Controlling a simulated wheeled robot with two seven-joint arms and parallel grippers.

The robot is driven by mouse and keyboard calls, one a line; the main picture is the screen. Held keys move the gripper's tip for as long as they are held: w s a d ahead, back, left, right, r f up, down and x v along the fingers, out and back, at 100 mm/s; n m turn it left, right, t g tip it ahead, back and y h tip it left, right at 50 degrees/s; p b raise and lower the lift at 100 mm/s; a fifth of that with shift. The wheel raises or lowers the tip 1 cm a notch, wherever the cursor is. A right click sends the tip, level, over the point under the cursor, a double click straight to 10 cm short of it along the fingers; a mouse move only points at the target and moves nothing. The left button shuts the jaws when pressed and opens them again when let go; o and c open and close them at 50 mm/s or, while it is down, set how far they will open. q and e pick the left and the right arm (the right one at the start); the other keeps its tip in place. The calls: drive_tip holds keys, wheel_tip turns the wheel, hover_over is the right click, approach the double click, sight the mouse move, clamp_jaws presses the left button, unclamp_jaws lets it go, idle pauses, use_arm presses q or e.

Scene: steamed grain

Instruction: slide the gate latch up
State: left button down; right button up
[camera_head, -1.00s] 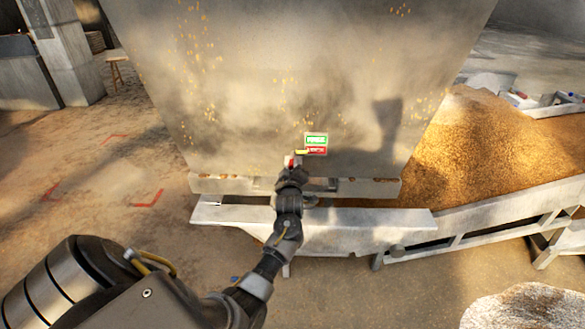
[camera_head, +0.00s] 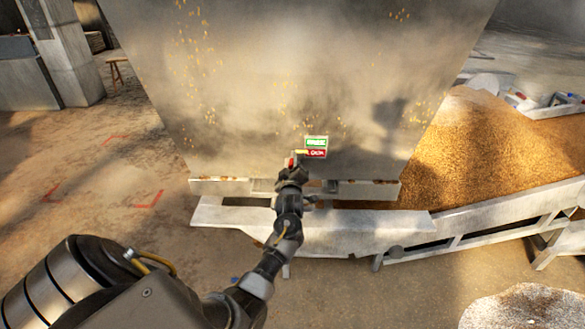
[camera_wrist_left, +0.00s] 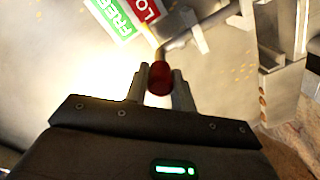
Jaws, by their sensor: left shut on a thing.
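The gate latch has a red knob (camera_wrist_left: 160,80) on a metal rod, seen in the left wrist view. My left gripper (camera_head: 292,166) is at the latch on the front of the big metal hopper (camera_head: 270,90). Its two fingers (camera_wrist_left: 160,88) stand on either side of the red knob and are shut on it. A sign with a green FREE half (camera_head: 316,141) and a red half (camera_head: 316,154) is just above and right of the gripper. A small yellow piece (camera_head: 301,152) is beside the red half. The gripper hides most of the latch in the head view. My right gripper is not in view.
A pale metal chute (camera_head: 330,225) runs below the hopper and rises to the right. A heap of golden grain (camera_head: 480,150) lies at the right. A pale mound (camera_head: 525,308) is at the lower right. The floor at the left is mostly clear.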

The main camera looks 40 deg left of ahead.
use_arm(q)
drive_tip(key=shift+r+p, duration=1.15)
drive_tip(key=shift+r, duration=0.6)
drive_tip(key=c, duration=1.1)
unclamp_jaws()
drive_tip(key=shift+s, duration=0.1)
drive_tip(key=shift+f, duration=0.15)
drive_tip(key=shift+s+d+f, duration=0.15)
drive_tip(key=shift+d, duration=0.05)
drive_tip(key=b+v, duration=0.3)
drive_tip(key=v, duration=0.7)
drive_tip(key=shift+s+d+r, duration=0.15)
drive_tip(key=shift+s+r, duration=0.05)
